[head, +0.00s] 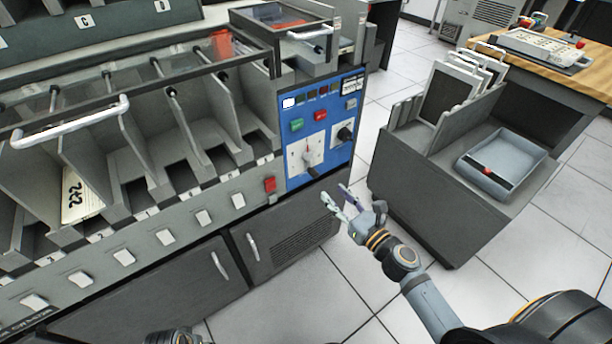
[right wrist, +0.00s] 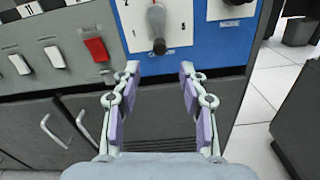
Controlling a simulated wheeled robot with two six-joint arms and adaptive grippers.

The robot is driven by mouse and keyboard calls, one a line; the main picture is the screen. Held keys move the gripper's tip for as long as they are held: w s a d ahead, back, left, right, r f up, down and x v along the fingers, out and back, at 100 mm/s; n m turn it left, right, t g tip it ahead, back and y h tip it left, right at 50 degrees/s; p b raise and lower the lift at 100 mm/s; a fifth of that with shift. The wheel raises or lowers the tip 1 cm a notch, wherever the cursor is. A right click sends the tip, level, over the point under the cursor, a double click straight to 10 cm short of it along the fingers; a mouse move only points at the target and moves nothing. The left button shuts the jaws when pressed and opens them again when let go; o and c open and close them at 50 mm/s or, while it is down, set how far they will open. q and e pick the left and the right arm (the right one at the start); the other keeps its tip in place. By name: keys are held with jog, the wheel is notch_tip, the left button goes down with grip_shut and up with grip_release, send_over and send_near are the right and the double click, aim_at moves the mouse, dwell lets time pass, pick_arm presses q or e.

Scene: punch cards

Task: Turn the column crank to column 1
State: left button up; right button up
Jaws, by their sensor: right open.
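The column crank (head: 309,160) sits on a white dial plate on the blue control panel (head: 342,96) of the card machine. In the right wrist view the crank (right wrist: 157,28) hangs from its pivot with its dark knob pointing down, and numbers show on the plate around it. My right gripper (head: 342,196) is in front of the panel, below and to the right of the crank. In the right wrist view the right gripper (right wrist: 158,74) is open and empty, its fingers just below the knob and apart from it. My left gripper is not clearly visible.
A second dial (head: 345,132) is right of the crank, with green (head: 297,125) and red (head: 320,115) buttons above. A red switch (head: 270,184) is left of the panel. A grey cart with a tray (head: 505,160) stands to the right. Card pockets line the left.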

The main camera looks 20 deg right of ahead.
aim_at(317, 177)
jog(key=x, duration=0.1)
jog(key=p+x, duration=0.2)
jog(key=x, duration=0.1)
jog(key=shift+r, duration=0.3)
jog(key=x, duration=0.4)
jog(key=shift+w+a+f, duration=0.1)
jog(key=shift+w+f, duration=0.25)
jog(key=shift+w+a, duration=0.25)
jog(key=shift+w, duration=0.3)
pick_arm(q)
notch_tip(317, 177, down, 8)
jog(key=s+a, duration=0.2)
jog(key=shift+s, duration=0.2)
jog(key=shift+a, duration=0.1)
pick_arm(e)
grip_shut()
